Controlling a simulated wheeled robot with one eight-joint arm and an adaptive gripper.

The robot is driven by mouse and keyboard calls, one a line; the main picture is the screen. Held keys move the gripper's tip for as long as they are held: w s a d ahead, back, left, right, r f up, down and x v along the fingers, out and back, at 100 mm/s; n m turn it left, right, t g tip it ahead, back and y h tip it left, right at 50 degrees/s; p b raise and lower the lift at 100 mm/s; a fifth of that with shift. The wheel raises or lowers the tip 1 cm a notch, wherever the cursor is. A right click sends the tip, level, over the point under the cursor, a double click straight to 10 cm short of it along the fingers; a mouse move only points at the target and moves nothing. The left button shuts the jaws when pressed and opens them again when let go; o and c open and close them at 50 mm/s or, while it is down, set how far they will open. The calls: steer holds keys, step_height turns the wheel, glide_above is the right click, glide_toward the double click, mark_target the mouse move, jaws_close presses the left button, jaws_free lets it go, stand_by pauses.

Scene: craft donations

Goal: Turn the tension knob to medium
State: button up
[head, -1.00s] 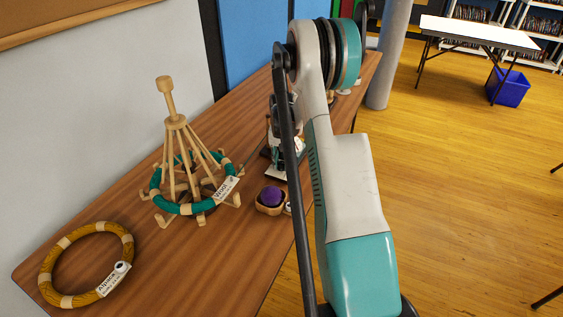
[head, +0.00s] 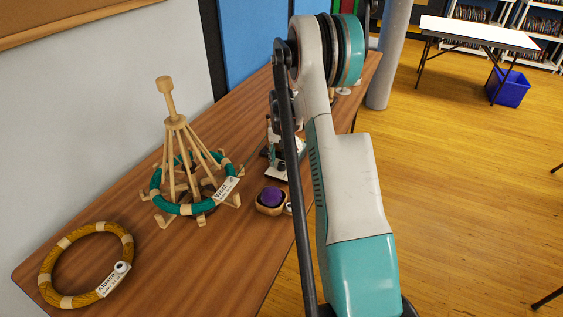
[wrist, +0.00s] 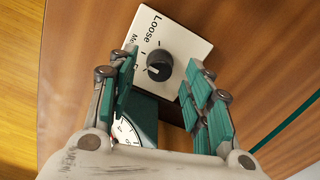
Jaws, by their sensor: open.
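The tension knob (wrist: 159,67) is a round black dial on a white plate (wrist: 183,43) in the wrist view. The plate reads "Loose" at its upper left, with another label beginning "M" partly hidden by a finger. The knob carries a pale mark; I cannot tell exactly which setting it points to. My gripper (wrist: 161,72) is open, with its green-padded fingers on either side of the knob and no clear contact. In the head view the small machine (head: 284,158) stands on the table, partly hidden by my arm.
A dark green part with a white gauge (wrist: 126,132) lies below the plate. On the wooden table (head: 215,275) are a wooden skein winder (head: 176,122) with a green ring, a mustard ring (head: 52,262), and a purple ball (head: 271,196) in a small wooden holder.

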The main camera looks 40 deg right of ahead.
mark_target(281, 163)
step_height(281, 163, up, 10)
steer(key=shift+r, duration=0.25)
stand_by(0.4)
